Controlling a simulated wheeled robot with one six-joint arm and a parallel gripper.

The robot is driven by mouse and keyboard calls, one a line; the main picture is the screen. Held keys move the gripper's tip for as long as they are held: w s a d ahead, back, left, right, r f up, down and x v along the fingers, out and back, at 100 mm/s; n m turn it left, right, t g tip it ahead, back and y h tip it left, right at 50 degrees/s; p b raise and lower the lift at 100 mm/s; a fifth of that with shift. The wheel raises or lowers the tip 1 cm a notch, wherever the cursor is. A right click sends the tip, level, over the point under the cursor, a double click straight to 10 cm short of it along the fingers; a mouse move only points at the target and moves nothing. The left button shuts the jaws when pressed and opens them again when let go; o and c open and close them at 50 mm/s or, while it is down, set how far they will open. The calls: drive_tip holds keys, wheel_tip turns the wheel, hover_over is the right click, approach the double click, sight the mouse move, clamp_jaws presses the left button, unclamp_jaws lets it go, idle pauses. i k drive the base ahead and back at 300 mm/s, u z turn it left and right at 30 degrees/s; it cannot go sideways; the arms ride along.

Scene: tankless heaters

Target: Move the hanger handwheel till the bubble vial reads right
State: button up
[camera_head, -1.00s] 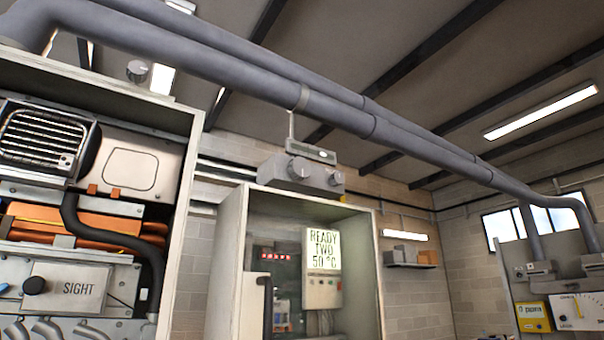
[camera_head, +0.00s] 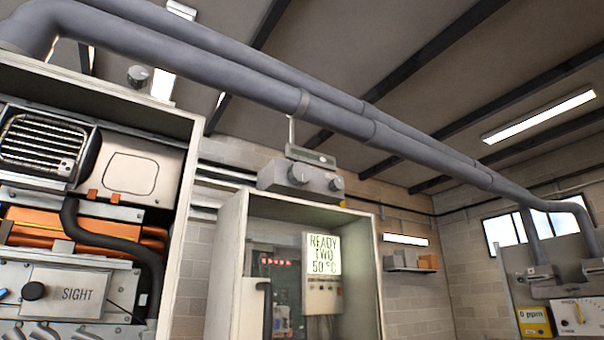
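A pipe hanger (camera_head: 291,131) drops from a clamp (camera_head: 303,102) on the grey overhead pipe, in the middle of the head view. Below it a grey box (camera_head: 268,178) sits on top of the open middle cabinet. Two round knobs show on its front, a left one (camera_head: 299,172) and a right one (camera_head: 337,183); I cannot tell which is the hanger handwheel. A small plate with a pale oval window (camera_head: 311,156), perhaps the bubble vial, is on top of the box. Its bubble is too small to read. My gripper is not in view.
An open heater cabinet (camera_head: 190,180) stands close at left, with another round knob (camera_head: 137,76) on top. A gauge panel (camera_head: 578,314) stands far right. Twin pipes cross overhead.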

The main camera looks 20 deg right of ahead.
sight(299, 174)
drive_tip(key=k, duration=0.5)
drive_tip(key=z, duration=1.2)
drive_tip(key=i, duration=1.1)
drive_tip(key=u, duration=2.25)
